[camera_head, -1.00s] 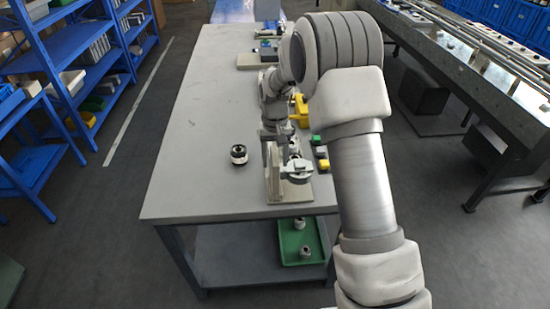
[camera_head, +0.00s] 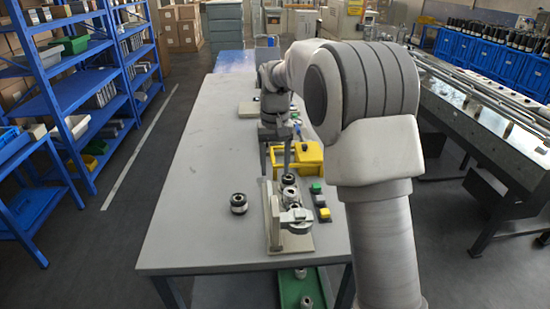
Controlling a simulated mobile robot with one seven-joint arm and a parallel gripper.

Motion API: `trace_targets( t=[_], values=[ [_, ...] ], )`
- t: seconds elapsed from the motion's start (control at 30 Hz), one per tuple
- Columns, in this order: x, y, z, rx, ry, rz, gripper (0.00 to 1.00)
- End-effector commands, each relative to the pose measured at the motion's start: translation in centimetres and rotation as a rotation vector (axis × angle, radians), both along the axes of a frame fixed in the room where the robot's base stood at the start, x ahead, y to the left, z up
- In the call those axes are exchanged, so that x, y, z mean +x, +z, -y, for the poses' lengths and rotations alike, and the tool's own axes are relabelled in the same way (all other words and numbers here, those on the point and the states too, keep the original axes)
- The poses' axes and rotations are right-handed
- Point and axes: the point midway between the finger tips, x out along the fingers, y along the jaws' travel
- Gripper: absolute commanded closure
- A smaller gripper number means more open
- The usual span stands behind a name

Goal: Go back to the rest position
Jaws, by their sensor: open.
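My gripper (camera_head: 277,168) is open, with its two fingers pointing down and no object visible between them. It hangs over the table (camera_head: 190,180), behind the pale fixture (camera_head: 272,228) in the picture. Dark and silver rolls (camera_head: 290,191) sit at the fixture, below and slightly right of my gripper. The gripper appears apart from them. My arm reaches in from the right and covers part of the table's right side.
A yellow box (camera_head: 308,154) stands close right of my gripper. Green, grey and yellow buttons (camera_head: 320,200) lie right of the fixture. A green tray (camera_head: 290,290) is below the tabletop. Blue shelves (camera_head: 75,82) stand left and a conveyor bench (camera_head: 470,125) right. The table's left side is clear.

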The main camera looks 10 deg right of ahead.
Motion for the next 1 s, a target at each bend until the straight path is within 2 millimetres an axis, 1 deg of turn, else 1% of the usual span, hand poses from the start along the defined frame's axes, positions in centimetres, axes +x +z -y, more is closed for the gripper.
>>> trace_targets(
  t=[0.03,0.2,0.57,0.67,0.77,0.87,1.0],
  values=[
    [0.1,0.8,0.0,0.0,0.0,0.002,0.43],
    [0.0,1.9,0.0,0.0,0.0,0.0,0.43],
    [-0.1,2.2,0.0,0.0,0.0,0.0,0.43],
    [-0.6,2.9,0.2,0.002,0.0,0.012,0.43],
    [-2.0,4.6,0.6,0.003,0.002,0.038,0.43],
    [-4.3,6.7,1.2,0.005,0.006,0.078,0.43],
    [-8.1,9.3,2.0,0.008,0.01,0.137,0.43]
  ],
)
